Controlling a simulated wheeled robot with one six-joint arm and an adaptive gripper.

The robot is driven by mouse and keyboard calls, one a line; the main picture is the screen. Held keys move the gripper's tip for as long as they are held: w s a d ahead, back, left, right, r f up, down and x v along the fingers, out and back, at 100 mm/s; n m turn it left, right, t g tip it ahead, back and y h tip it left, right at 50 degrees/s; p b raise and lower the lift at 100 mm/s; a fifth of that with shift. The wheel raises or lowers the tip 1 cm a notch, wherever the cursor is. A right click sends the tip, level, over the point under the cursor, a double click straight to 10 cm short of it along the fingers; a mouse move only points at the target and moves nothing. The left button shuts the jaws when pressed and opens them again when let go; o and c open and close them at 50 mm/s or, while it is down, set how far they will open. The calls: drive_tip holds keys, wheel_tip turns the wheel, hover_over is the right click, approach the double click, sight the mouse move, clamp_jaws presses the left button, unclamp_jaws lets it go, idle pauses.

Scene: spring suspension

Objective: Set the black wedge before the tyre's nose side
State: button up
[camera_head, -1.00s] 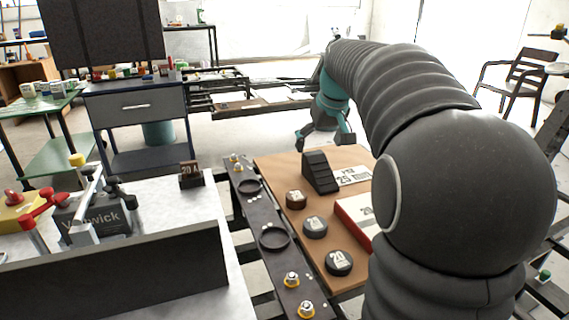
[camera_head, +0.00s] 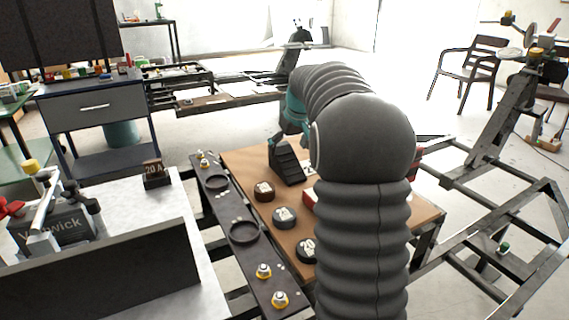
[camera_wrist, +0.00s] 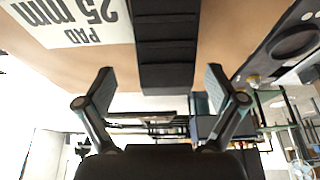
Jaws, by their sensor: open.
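The black wedge (camera_head: 287,165), a dark block with a stepped top, stands on the brown tabletop (camera_head: 243,158). In the wrist view the wedge (camera_wrist: 166,48) shows its ridged face, with its near end at the gap between my fingertips. My gripper (camera_wrist: 159,82) is open, one finger to each side of the wedge and apart from it. I cannot make out a tyre in either view.
Several round weights, such as this one (camera_head: 285,217), stand in front of the wedge. A dark rail (camera_head: 229,208) with rings and nuts runs along the left. A white pad label (camera_wrist: 75,18) lies beside the wedge. A metal frame (camera_head: 494,222) stands to the right.

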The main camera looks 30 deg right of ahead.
sight(285, 153)
drive_tip(key=x, duration=0.4)
drive_tip(key=shift+s+a+f, duration=0.1)
drive_tip(key=shift+s+a, duration=0.15)
drive_tip(key=shift+a, duration=0.1)
drive_tip(key=shift+w+f, duration=0.3)
drive_tip(key=shift+f, duration=0.3)
drive_tip(key=shift+c, duration=0.3)
drive_tip(key=shift+r, duration=0.15)
drive_tip(key=c, duration=1.7)
